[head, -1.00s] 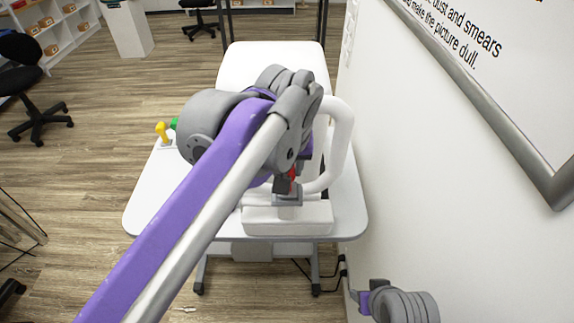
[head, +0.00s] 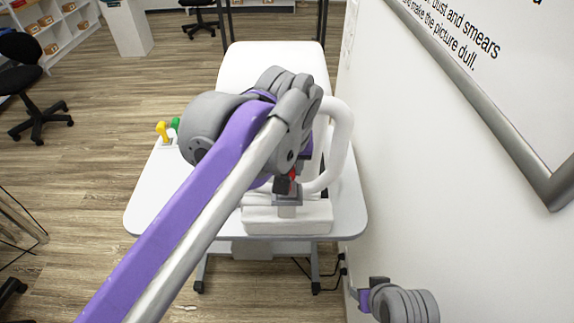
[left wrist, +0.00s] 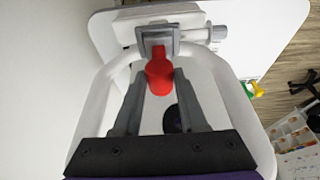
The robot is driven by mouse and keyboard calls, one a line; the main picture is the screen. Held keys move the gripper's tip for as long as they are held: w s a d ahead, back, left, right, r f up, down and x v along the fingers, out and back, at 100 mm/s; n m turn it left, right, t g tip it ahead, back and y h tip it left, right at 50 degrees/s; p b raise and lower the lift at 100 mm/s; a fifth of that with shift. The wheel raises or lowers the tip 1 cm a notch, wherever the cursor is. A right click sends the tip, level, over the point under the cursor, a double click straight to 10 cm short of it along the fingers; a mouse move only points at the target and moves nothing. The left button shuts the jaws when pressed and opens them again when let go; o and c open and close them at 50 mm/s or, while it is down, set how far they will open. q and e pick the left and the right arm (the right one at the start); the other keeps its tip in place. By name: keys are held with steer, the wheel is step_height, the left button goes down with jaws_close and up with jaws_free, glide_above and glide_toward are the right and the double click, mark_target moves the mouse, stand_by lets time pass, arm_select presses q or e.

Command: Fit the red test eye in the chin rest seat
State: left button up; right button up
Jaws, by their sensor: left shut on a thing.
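My left gripper (left wrist: 155,88) is shut on the red test eye (left wrist: 160,75), with one grey finger on each side. The far end of the eye overlaps the grey square seat (left wrist: 173,40) of the white chin rest (left wrist: 236,92). I cannot tell how deep it sits in the seat. In the head view a little red of the eye (head: 292,175) shows above the seat (head: 288,199), partly hidden by my left arm and gripper. The chin rest (head: 341,140) stands on the table. My right gripper (head: 360,293) is low at the right, apart from the table, its fingers unclear.
The white table (head: 150,205) also bears a yellow test eye (head: 162,130) and a green one (head: 175,124) at its left edge. A wall with a framed sign (head: 480,60) stands close on the right. The floor (head: 90,190) left of the table is open.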

arm_select(q)
steer(key=shift+f, duration=0.6)
stand_by(0.3)
steer(key=o, duration=1.1)
steer(key=shift+c, duration=0.2)
steer(key=p+v, duration=0.1)
steer(key=v, duration=1)
steer(key=s+a+f+p, duration=0.1)
steer(key=s+a+f, duration=0.3)
steer(key=a+f, duration=0.2)
steer(key=s+a+f+t+p, duration=0.1)
steer(key=s+a+f, duration=0.3)
steer(key=f, duration=0.7)
steer(key=s+a+f+p, duration=0.1)
steer(key=s+a+f, duration=0.2)
steer(key=a+f, duration=0.4)
step_height(320, 180, down, 2)
steer(key=shift+s+a+f+p, duration=0.1)
steer(key=shift+s+a+p, duration=0.25)
steer(key=shift+s+p, duration=0.05)
